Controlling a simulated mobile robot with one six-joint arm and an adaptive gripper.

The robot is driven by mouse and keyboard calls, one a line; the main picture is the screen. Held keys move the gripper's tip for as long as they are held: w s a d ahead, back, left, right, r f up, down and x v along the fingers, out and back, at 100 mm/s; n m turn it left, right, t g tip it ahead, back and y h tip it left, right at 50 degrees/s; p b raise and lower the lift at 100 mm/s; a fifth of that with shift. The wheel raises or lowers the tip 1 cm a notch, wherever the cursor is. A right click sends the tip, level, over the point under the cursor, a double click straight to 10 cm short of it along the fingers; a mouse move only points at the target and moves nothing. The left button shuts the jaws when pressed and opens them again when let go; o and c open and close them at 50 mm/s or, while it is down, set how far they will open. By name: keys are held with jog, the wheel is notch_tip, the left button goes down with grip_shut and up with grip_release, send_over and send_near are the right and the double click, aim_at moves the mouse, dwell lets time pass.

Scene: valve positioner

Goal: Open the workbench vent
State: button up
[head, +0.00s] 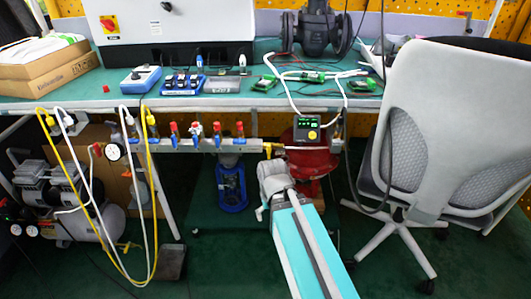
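A pale manifold (185,146) runs under the front edge of the workbench (250,101). Several small valves with red and blue parts stand on it, among them one at its left (174,130) and one at its right (240,130). No label tells me which one is the vent, and their handle positions are too small to read. My teal and white arm rises from the bottom edge. Its white end, with my gripper (272,172), is below and right of the manifold, apart from the valves in the picture. I cannot make out the fingers.
A dark positioner box with a green display (306,129) hangs right of the manifold, before a red rounded body (312,160). An office chair (440,130) stands at the right. Yellow and white hoses (75,180) loop down at the left near a compressor (65,190).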

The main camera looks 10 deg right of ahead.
jog(key=shift+r+p, duration=0.6)
jog(key=shift+r, duration=0.05)
jog(key=c, duration=0.4)
notch_tip(320, 180, up, 4)
jog(key=p, duration=0.4)
jog(key=shift+s, duration=0.15)
jog(key=shift+c, duration=0.2)
jog(key=shift+f, duration=0.1)
jog(key=shift+s, duration=0.15)
